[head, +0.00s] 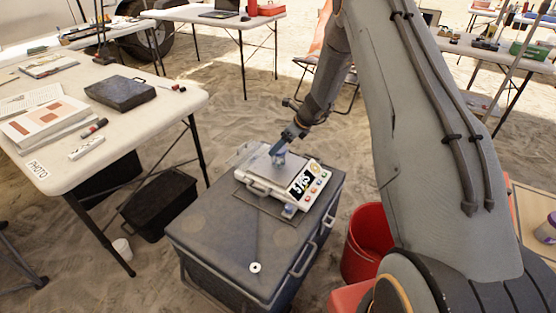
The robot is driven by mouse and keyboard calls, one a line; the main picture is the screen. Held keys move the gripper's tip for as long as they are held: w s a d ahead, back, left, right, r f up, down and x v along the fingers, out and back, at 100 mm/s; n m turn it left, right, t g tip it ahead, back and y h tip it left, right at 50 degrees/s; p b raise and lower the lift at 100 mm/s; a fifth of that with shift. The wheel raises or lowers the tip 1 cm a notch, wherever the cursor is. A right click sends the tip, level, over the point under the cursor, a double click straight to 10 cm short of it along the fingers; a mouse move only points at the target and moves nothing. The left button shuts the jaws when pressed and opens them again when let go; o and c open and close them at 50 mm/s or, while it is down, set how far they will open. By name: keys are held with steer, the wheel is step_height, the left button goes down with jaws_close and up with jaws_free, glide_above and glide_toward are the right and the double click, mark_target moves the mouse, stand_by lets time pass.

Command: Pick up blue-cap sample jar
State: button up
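My gripper (284,145) points down over the plate of a white weighing scale (268,192). A small grey-blue thing (278,157) shows at the fingertips, on or just above the plate. It may be the blue-cap sample jar, but it is too small to tell it from the fingers. I cannot see whether the fingers are closed on it. The scale stands on a dark grey case (215,245) and has a lit display and coloured buttons.
A small white round piece (255,267) lies on the case's front. A red bucket (366,245) stands right of the case. A white table (190,104) with papers and a black case (120,92) is at left. A purple-and-white container (547,228) is at the right edge.

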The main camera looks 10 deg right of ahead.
steer(key=shift+x, duration=1)
steer(key=f, duration=0.1)
steer(key=a+f, duration=0.1)
steer(key=f, duration=0.2)
steer(key=shift+w+a+p, duration=0.2)
steer(key=shift+w+p, duration=0.05)
steer(key=shift+p, duration=0.05)
steer(key=shift+w+a+f, duration=0.25)
steer(key=shift+w+f, duration=0.1)
steer(key=shift+f, duration=0.15)
steer(key=c, duration=1.2)
